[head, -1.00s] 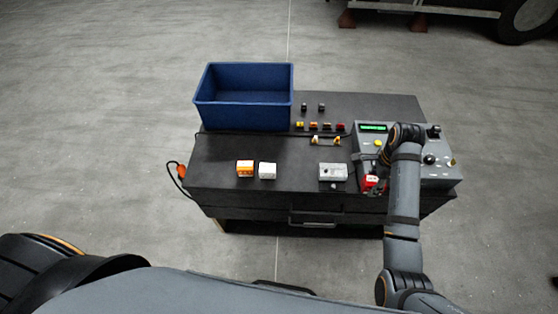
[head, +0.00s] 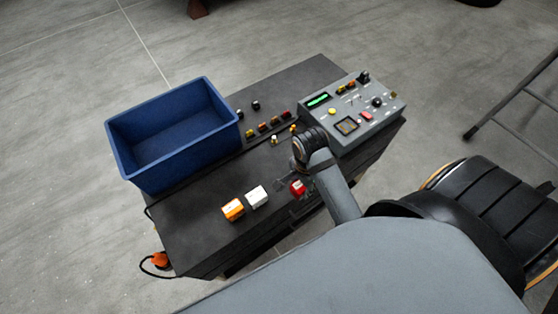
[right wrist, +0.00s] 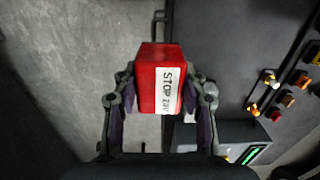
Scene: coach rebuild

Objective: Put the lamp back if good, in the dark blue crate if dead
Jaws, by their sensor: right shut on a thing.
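A red lamp (head: 298,188) with a white label is held by my right gripper (head: 301,184) above the front part of the dark workbench. In the right wrist view the red lamp (right wrist: 150,75) sits between both fingers; its label reads "STOP" and then smaller print I cannot read surely. The dark blue crate (head: 180,178) stands at the left back of the bench, and its visible inside is empty. The lamp is apart from the crate, to its right and nearer me. My left gripper is out of view.
A grey test unit (head: 390,113) with a green display stands at the bench's right. An orange block (head: 233,209) and a white block (head: 257,196) lie left of the lamp. Several small coloured parts (head: 275,121) line the back. An orange-ended cable (head: 160,259) hangs at the left.

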